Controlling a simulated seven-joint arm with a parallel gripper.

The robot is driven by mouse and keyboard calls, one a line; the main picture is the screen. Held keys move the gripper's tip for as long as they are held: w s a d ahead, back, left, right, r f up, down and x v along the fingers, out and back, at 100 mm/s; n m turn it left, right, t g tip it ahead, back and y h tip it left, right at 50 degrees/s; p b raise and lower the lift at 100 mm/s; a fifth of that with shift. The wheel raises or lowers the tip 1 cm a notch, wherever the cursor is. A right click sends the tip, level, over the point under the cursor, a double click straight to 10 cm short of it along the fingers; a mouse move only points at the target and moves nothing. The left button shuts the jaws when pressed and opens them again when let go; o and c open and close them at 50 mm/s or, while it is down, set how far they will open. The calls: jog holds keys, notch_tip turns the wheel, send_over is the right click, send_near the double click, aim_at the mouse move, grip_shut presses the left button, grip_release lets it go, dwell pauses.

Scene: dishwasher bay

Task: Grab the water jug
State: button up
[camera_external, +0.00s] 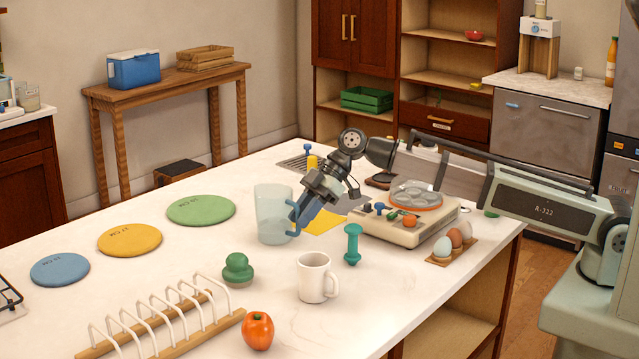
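The water jug (270,217) is a clear, pale blue vessel standing upright on the white counter, near the middle of the view. My gripper (295,221) reaches down from the upper right to the jug's right side. Its blue fingertips overlap the jug's right edge in the picture, where a handle might be. The fingers hide that part, so I cannot tell whether they touch the jug or enclose anything. The gap between the fingers does not show clearly.
A white mug (313,278), a teal dumbbell-shaped object (352,244) and a green knobbed object (238,268) stand in front. A beige appliance (405,228) and an egg holder (455,249) are right. Round mats, including a green one (201,209), lie left. A wooden rack (165,329) is front left.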

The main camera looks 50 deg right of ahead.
jog(key=shift+x, duration=1.05)
grip_shut()
